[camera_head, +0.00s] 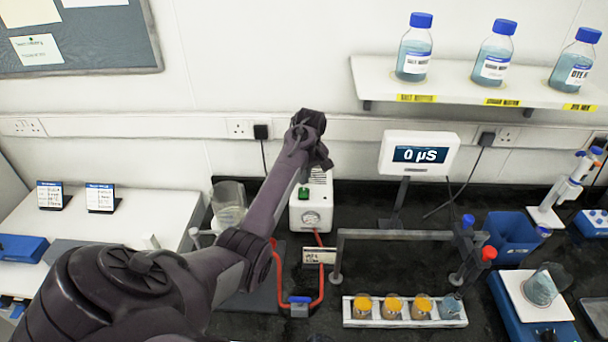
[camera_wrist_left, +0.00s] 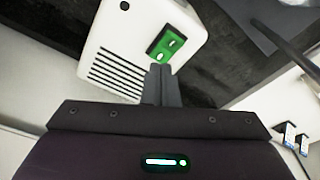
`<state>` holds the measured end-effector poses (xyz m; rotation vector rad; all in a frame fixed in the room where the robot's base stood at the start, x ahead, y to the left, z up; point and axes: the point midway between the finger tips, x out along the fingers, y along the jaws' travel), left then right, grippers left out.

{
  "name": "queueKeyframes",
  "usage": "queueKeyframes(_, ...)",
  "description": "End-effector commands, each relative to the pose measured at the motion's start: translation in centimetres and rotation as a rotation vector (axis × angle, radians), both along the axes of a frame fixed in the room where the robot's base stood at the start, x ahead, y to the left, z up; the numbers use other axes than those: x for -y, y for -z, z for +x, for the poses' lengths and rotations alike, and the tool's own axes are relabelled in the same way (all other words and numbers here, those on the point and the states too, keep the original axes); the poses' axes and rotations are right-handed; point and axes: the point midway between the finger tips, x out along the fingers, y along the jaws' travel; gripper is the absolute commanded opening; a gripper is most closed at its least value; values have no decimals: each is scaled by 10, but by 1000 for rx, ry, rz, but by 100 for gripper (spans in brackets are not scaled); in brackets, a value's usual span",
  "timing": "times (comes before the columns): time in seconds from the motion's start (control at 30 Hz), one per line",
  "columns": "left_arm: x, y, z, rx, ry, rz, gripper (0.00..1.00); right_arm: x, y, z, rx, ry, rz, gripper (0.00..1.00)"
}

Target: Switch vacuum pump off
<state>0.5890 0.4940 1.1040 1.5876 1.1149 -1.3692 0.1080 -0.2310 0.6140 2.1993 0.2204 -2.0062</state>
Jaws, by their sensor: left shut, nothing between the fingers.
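The vacuum pump is a white box with a round gauge on its front (camera_head: 312,216), standing on the dark bench. Its green rocker switch (camera_head: 304,193) shows on top. In the left wrist view the white pump housing (camera_wrist_left: 120,50) has vent slots and the green switch (camera_wrist_left: 166,42) with white marks. My left gripper (camera_wrist_left: 160,70) is shut and empty, its fingertips just by the switch's lower end; I cannot tell whether they touch. In the head view the left hand (camera_head: 318,160) is over the pump, hiding part of it. My right gripper is not in view.
Red tubing (camera_head: 322,285) runs from the pump to a blue valve (camera_head: 299,302). A glass vessel (camera_head: 229,203) stands left of the pump. A display reading 0 µS (camera_head: 420,154) and a metal frame (camera_head: 395,235) stand to the right. A rack with several columns (camera_head: 375,323) is in front.

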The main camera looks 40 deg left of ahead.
Motion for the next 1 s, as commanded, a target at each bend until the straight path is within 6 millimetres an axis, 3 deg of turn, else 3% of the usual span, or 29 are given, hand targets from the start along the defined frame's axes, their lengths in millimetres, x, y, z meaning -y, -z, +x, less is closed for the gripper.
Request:
queueKeyframes(0.53, 0, -44, 1, 3, -1, 1, 0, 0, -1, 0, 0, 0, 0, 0)
queueKeyframes(1.0, 0, -49, 0, 1, -1, 1, 0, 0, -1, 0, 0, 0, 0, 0)
